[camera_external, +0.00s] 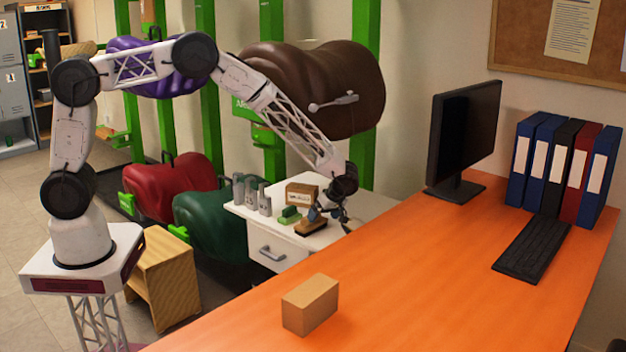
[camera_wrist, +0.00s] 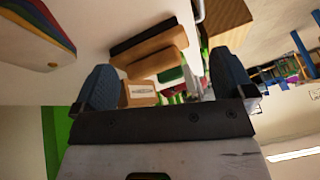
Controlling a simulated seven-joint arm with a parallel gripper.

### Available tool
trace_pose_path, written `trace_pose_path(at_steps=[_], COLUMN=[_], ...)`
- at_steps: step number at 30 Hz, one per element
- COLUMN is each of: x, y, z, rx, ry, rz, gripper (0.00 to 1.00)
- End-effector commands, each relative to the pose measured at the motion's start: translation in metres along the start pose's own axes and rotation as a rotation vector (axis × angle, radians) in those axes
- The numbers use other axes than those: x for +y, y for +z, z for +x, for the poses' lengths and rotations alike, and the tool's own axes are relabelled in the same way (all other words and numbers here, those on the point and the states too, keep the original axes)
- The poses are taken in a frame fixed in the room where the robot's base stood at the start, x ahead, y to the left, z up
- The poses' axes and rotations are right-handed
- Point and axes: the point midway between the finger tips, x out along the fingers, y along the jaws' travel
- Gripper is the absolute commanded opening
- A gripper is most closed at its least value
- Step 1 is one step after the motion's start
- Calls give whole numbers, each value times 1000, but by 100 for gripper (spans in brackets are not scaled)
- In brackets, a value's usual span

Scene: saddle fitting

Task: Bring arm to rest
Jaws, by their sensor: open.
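My gripper (camera_external: 330,214) is low over the right end of the white cabinet top (camera_external: 268,222), with my arm stretched out to it from the left. In the wrist view my gripper (camera_wrist: 165,82) shows two dark blue fingers spread wide apart, with nothing clearly held between them. A brown brush (camera_external: 311,227) lies on the cabinet right by the fingers; whether they touch it I cannot tell. Brush-like brown blocks (camera_wrist: 150,52) also show beyond the fingers in the wrist view.
A labelled box (camera_external: 301,195), a green brush (camera_external: 289,215) and grey bottles (camera_external: 250,195) stand on the cabinet. The orange desk (camera_external: 420,270) holds a cardboard box (camera_external: 310,304), monitor (camera_external: 463,140), keyboard (camera_external: 532,249) and binders. A brown saddle form (camera_external: 325,85) hangs behind my forearm.

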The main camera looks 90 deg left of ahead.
Motion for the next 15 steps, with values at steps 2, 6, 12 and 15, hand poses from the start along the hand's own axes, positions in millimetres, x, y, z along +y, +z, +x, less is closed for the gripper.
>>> trace_pose_path(at_steps=[2, 6, 12, 15], x=[-19, -46, -84, -104], y=[-5, -14, -28, -34], z=[-13, -40, -78, -95], rx=[-3, -19, -47, -62], ry=[-12, -15, -9, -5], rz=[16, 81, 188, 241], gripper=[100, 100, 100, 100])
